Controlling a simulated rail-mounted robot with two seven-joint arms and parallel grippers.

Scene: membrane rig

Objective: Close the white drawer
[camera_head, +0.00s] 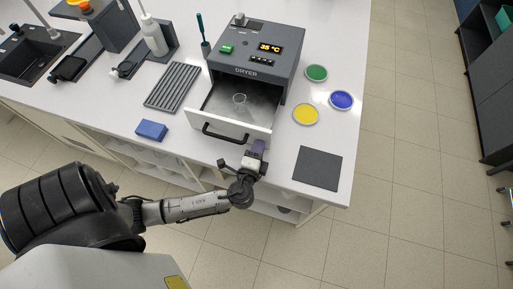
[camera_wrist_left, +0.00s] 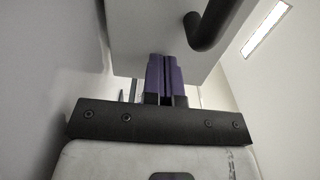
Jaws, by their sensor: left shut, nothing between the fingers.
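The white drawer (camera_head: 232,127) of the grey dryer (camera_head: 255,58) stands pulled out toward me, with a black bar handle (camera_head: 226,134) on its front. My left gripper (camera_head: 258,147) is shut and empty at the right end of the drawer front, right of the handle. In the left wrist view its purple fingertips (camera_wrist_left: 165,78) are together, close to the white drawer front (camera_wrist_left: 150,35), with the handle (camera_wrist_left: 210,25) to the upper right. I cannot tell whether they touch it. My right gripper is not in view.
Green (camera_head: 317,73), blue (camera_head: 341,100) and yellow (camera_head: 306,114) dishes and a dark square mat (camera_head: 318,168) lie right of the dryer. A blue block (camera_head: 151,130) and a ridged grey rack (camera_head: 172,86) lie left. The bench's front edge runs beneath my left arm.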

